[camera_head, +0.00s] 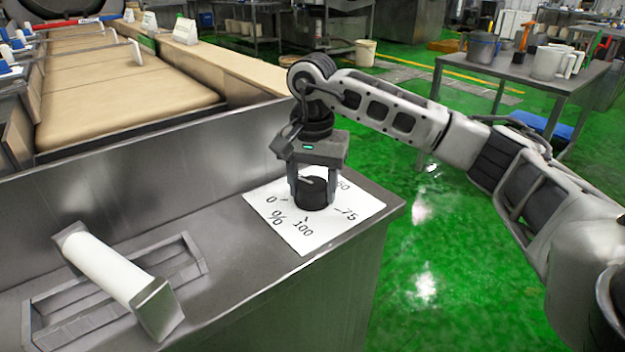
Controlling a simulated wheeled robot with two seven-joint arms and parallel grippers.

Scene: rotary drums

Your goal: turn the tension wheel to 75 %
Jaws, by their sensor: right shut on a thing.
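The tension wheel is a black round knob (312,194) on a white dial plate (291,232) at the right end of the steel counter. The plate carries the marks 0, %, 100 and 75, and a partly covered mark ending in 0 at the back. The 75 mark (347,214) is to the right of the knob. My right gripper (313,188) points straight down over the knob, its two fingers on either side of it, shut on it. A pale line shows on the knob's top, but I cannot tell which mark it points to. My left gripper is not in view.
A white roller with steel ends (107,267) lies over a slotted recess in the counter at the left. Beige conveyor belts (120,85) run behind. A grey table (520,70) with pots and jugs stands at the back right. Green floor right of the counter is clear.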

